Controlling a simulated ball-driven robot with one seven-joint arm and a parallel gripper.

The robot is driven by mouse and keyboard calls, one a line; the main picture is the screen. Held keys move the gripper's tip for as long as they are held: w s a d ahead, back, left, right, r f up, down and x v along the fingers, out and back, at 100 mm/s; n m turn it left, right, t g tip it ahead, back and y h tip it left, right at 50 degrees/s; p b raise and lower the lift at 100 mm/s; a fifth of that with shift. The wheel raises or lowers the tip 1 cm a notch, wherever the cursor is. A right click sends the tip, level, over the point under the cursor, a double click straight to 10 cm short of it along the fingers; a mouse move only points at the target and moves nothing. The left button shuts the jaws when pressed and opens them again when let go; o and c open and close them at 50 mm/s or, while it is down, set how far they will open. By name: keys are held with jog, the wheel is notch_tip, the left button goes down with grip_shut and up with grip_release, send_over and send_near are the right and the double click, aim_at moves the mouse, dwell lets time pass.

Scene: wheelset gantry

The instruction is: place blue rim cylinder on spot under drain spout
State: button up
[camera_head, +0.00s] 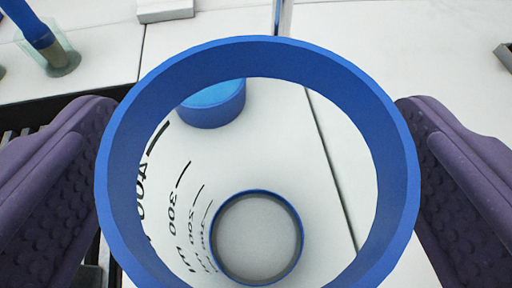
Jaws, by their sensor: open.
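The blue rim cylinder (122,185) is directly below the camera, and I look down into its open mouth. Its wall is clear with black volume marks, and its bottom shows as a small grey disc with a blue ring. It looks empty. My gripper (258,180) has its two purple padded fingers on the left and right of the rim. The jaws are open, and whether either finger touches the cylinder cannot be told. I cannot make out a drain spout or the spot under it.
A blue round object (214,106) shows through the cylinder wall. A blue-topped piece in a clear holder (60,58) stands at the upper left near a dark slotted edge. A thin metal rod (283,17) is at the top.

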jog(key=p+v, duration=0.2)
jog(key=v, duration=1)
jog(key=shift+p, duration=0.4)
